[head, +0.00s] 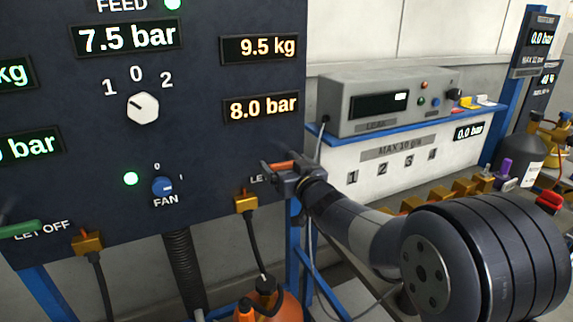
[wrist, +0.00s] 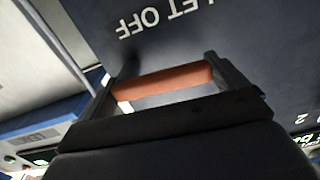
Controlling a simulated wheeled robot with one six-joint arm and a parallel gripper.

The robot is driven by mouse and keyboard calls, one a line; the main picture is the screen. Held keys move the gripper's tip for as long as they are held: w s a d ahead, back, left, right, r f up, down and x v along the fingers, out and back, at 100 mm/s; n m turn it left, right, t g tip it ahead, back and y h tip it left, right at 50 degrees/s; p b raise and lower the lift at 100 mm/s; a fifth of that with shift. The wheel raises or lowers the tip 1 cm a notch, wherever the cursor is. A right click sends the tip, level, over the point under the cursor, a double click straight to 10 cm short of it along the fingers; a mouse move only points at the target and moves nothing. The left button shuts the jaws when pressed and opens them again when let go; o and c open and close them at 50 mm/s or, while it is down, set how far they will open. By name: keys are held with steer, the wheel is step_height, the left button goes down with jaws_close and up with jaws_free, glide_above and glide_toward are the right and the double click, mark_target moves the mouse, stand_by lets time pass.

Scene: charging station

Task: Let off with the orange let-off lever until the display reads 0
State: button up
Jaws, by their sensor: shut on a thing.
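The orange let-off lever (head: 281,165) is at the lower right edge of the dark panel, with its label partly covered in the head view. In the wrist view the lever (wrist: 163,82) lies crosswise between the two fingers, below the upside-down "LET OFF" label. My gripper (head: 283,172) is shut on the lever; it also shows in the wrist view (wrist: 165,84). The right-hand displays on the panel read 9.5 kg (head: 260,48) and 8.0 bar (head: 261,108). The feed display (head: 127,38) reads 7.5 bar.
A green let-off lever (head: 20,229) is at the panel's lower left. A white selector knob (head: 143,108) and a blue fan knob (head: 162,187) sit on the panel. An orange cylinder (head: 277,304) stands below. A grey leak tester (head: 388,101) rests on a shelf to the right.

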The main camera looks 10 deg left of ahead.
steer(key=r+m+p, duration=0.1)
steer(key=m, duration=0.1)
steer(key=m+p, duration=0.1)
steer(key=p, duration=0.1)
steer(key=shift+w+d+r+m, duration=0.1)
steer(key=shift+d+r+m, duration=0.05)
steer(key=shift+r+m, duration=0.25)
steer(key=m+p, duration=0.2)
steer(key=m, duration=0.1)
steer(key=r+m+p, duration=0.1)
steer(key=p, duration=0.1)
steer(key=shift+w+d+m, duration=0.3)
steer(key=shift+d, duration=0.1)
steer(key=m+p, duration=0.2)
steer(key=m, duration=0.1)
steer(key=d+m+p, duration=0.1)
steer(key=shift+w+r+m, duration=0.3)
steer(key=shift+w+r, duration=0.1)
steer(key=shift+w+d+f+m+p, duration=0.15)
steer(key=shift+d+m+p, duration=0.1)
steer(key=shift+m, duration=0.45)
steer(key=shift+w+d+r+m+p, duration=0.1)
steer(key=shift+m+p, duration=0.2)
steer(key=shift+m, duration=0.4)
steer(key=shift+w+d+f+m+p, duration=0.15)
steer(key=shift+d+m+p, duration=0.1)
steer(key=shift+m, duration=0.45)
steer(key=shift+r, duration=0.1)
steer(key=o, duration=1.1)
steer(key=shift+c, duration=0.2)
